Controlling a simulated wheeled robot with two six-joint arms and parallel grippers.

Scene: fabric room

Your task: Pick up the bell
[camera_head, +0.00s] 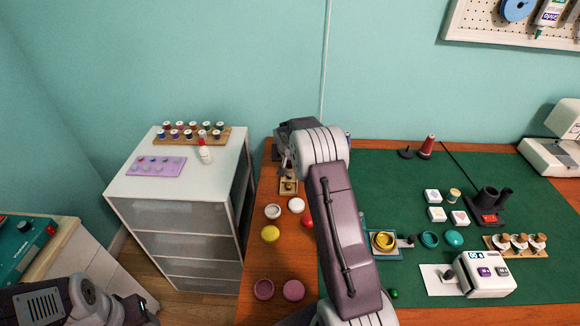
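A small brass-coloured object on a square tan base (289,186), which looks like the bell, stands near the back left of the wooden table. My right arm reaches across the table from the front. Its gripper (286,164) points down just above and behind the brass object; the fingers are small and partly hidden by the wrist, so contact and opening are unclear. My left gripper (140,308) is low at the left, away from the table; its fingers are not clear.
Red, white and yellow round pieces lie in front of the brass object. A green mat (380,165) with stamps, dishes and a white machine (485,275) lies right.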

